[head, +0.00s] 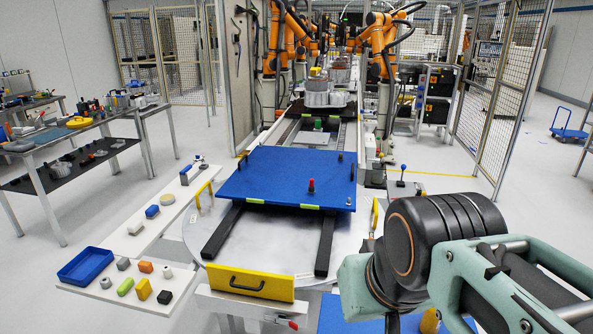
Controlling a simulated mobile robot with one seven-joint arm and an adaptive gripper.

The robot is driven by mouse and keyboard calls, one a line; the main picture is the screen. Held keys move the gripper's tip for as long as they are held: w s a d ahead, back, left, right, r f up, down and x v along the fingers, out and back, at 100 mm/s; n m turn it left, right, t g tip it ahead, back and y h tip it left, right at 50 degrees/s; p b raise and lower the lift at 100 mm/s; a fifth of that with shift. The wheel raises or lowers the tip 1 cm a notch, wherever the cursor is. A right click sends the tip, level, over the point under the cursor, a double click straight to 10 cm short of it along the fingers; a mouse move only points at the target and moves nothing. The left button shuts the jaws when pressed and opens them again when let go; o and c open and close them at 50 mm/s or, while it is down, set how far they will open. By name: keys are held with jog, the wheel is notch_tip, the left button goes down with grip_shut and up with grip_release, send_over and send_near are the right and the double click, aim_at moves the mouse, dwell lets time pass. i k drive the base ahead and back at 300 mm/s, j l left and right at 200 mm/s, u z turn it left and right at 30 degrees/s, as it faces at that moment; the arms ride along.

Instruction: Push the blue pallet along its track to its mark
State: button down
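The blue pallet (285,170) is a flat plate lying on two black rails (325,245) over a round metal table. The near ends of both rails are bare. A red-topped pin (311,186) stands on the pallet, with small posts near its edges. Yellow-green strips (255,200) show at its front edge; I cannot tell whether one is the track's mark. My arm (440,250) reaches in from the lower right, apart from the pallet in the picture. My gripper is not visible.
A yellow panel with a black handle (249,282) stands at the table's front. A white shelf (135,235) on the left holds a blue tray (86,266) and small parts. Behind the pallet, a conveyor (320,138) runs between orange robot arms (380,45). Open floor lies right.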

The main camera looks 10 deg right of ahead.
aim_at(280, 175)
jog(key=z, duration=0.35)
jog(key=l+z, duration=0.3)
jog(key=z, duration=0.25)
jog(key=i+l+z, duration=0.3)
jog(key=l, duration=0.2)
jog(key=i+l+z, duration=0.25)
jog(key=l, duration=0.3)
jog(key=i+l+z, duration=0.3)
jog(key=l, duration=0.15)
jog(key=i+l+u, duration=0.1)
jog(key=i+l, duration=0.15)
jog(key=i, duration=0.15)
jog(key=i+l, duration=0.25)
jog(key=i, duration=0.15)
jog(key=i+j+u, duration=0.1)
jog(key=i+u, duration=0.3)
jog(key=i+l+u, duration=0.1)
jog(key=i+u, duration=0.25)
jog(key=i, duration=0.2)
jog(key=i+u, duration=0.35)
jog(key=i, duration=0.8)
